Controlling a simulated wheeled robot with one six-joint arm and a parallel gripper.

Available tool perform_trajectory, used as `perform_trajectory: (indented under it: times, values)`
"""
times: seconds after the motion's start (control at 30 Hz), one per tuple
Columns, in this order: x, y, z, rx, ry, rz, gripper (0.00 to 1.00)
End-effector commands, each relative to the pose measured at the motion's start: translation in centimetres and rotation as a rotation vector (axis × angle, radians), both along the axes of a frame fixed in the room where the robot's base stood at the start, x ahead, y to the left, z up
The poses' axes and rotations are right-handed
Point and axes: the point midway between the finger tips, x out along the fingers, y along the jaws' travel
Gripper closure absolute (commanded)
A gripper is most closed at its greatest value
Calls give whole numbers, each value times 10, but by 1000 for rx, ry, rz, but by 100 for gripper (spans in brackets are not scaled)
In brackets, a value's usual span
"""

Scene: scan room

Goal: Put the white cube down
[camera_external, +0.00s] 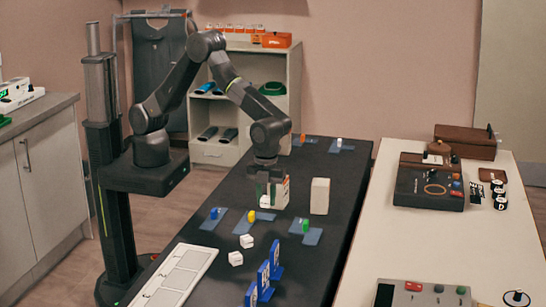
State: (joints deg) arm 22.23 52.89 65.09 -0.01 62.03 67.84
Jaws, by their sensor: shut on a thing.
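My gripper (267,190) points down above the black table and is shut on a small pale thing, which I take to be the white cube. A whitish box with green and orange marks (281,192) shows right at the fingers. The edges of the held cube are hard to tell from this box, and I cannot tell whether they touch.
A plain cream block (320,196) stands close right of the gripper. Blue pads with small coloured pieces (306,231) lie in front. Blue upright stands (263,279) and a white compartment tray (178,276) are at the near end. The black table (335,170) has bare surface behind the block.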

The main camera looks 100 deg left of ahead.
Motion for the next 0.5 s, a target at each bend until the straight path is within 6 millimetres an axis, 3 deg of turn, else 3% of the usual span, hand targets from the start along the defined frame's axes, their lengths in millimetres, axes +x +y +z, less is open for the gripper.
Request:
perform_trajectory:
  times: [0.5]
  values:
    - [0, 0, -60, 1, 2, 1, 95]
